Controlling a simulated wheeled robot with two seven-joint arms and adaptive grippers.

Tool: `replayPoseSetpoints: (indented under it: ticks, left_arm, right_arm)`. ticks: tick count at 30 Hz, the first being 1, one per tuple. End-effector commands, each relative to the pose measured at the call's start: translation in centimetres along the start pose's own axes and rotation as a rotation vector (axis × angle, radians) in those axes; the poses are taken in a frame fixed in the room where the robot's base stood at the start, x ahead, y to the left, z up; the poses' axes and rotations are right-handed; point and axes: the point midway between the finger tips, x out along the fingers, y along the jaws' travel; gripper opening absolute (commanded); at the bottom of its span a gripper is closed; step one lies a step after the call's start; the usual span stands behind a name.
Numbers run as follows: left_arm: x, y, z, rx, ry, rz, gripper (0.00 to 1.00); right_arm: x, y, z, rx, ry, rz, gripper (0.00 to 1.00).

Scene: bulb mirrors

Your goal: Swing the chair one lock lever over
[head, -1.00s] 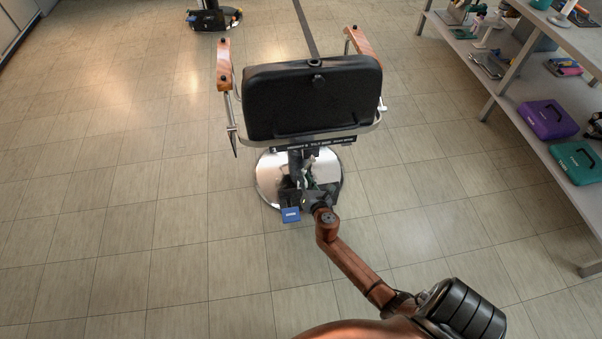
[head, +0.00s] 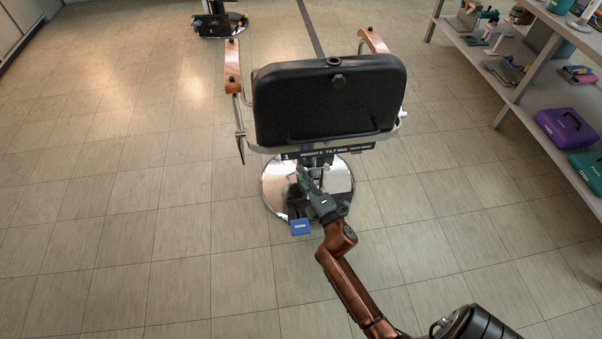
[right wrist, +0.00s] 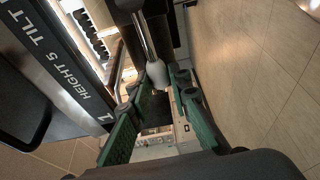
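Chair one stands with its black backrest (head: 330,100) towards me, above a round chrome base (head: 275,185). Its label strip, reading 1, height and tilt (head: 320,154), runs under the backrest. My right gripper (head: 305,178) is low behind the chair, under this strip and over the base. In the right wrist view the right gripper (right wrist: 155,97) has its green-padded fingers spread apart. A metal rod with a pale rounded knob (right wrist: 157,73), which looks like the lock lever, points into the gap from just beyond the fingertips. Contact cannot be told. My left gripper is out of view.
A blue tag (head: 300,227) sits at the front of the base. Wooden armrests (head: 232,65) flank the backrest. A shelf with a purple case (head: 565,127) and a teal case (head: 588,168) stands at right. Another chair base (head: 218,24) is far back. Open floor lies left.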

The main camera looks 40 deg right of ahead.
Motion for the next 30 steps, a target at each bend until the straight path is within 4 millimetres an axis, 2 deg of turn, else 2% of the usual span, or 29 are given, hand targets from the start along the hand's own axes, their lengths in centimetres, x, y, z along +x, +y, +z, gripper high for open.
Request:
replayPoseSetpoints:
  ticks: [6, 14, 30]
  left_arm:
    - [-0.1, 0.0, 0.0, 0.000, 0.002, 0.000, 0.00]
    - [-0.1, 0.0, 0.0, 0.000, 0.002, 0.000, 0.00]
    - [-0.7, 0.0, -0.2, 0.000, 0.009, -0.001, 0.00]
  right_arm:
    - [0.0, 0.0, 0.1, -0.006, 0.000, -0.001, 0.33]
    - [-0.1, 0.0, 0.1, -0.008, 0.000, -0.003, 0.33]
    - [-4.7, 0.0, -1.4, -0.008, -0.001, -0.003, 0.33]
